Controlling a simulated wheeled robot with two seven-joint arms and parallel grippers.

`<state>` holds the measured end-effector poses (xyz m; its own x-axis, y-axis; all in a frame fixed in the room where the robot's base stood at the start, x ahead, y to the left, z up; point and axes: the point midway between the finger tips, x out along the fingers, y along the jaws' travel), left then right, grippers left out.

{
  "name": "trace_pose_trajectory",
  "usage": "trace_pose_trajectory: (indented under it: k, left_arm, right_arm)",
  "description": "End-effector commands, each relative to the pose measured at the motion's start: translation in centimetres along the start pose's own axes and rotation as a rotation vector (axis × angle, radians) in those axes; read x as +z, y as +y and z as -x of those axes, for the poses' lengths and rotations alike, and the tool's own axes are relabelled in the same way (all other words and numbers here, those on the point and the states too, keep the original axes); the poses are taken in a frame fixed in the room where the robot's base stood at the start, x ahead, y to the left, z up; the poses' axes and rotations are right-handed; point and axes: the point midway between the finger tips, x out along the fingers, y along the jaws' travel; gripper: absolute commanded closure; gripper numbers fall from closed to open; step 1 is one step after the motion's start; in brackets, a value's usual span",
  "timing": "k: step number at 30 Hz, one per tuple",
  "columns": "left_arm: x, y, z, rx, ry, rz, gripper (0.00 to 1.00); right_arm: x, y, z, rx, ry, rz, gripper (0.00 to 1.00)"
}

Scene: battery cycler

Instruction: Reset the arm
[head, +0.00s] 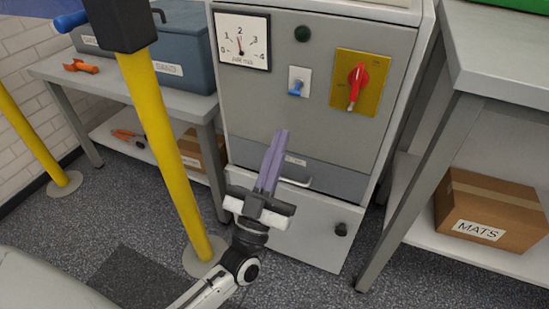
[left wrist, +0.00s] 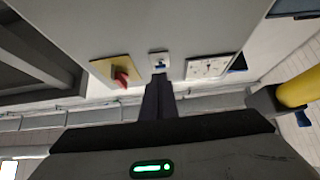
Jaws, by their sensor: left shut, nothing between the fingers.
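My left gripper (head: 277,147) is in front of the grey cabinet (head: 285,115). Its long purple-grey fingers are together, with nothing between them, and point up toward the cabinet front. In the left wrist view the shut fingers (left wrist: 158,92) point toward the small switch with a blue lever (left wrist: 159,64). In the head view that switch (head: 298,82) is above and right of the fingertips, apart from them as far as I can tell. My right gripper is not in view.
The cabinet carries a dial gauge (head: 242,40), a dark green button (head: 302,34) and a red rotary handle (head: 357,84) on a yellow plate. A yellow post (head: 165,130) stands left of my arm. Benches flank the cabinet; a MATS box (head: 490,208) is on the right shelf.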

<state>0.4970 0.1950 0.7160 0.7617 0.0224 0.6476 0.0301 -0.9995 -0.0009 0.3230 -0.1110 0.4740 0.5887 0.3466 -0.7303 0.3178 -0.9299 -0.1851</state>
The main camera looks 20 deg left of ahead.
Motion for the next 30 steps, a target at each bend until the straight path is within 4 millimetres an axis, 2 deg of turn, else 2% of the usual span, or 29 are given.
trace_pose_trajectory:
  k: [3,20,23,26,30]
  left_arm:
    - [0.3,0.1,0.6,0.001,0.001,0.001,1.0]
    - [0.5,0.3,0.6,0.012,-0.017,0.004,1.0]
    - [1.4,1.3,0.8,0.057,-0.091,0.016,1.0]
    - [3.2,2.9,1.6,0.135,-0.234,0.032,1.0]
    - [6.1,5.0,4.4,0.253,-0.503,0.045,1.0]
  right_arm:
    - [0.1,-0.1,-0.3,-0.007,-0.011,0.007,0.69]
    - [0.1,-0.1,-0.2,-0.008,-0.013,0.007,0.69]
    - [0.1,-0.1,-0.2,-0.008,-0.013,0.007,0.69]
    - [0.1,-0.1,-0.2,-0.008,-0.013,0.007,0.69]
    - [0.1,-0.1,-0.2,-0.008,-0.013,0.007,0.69]
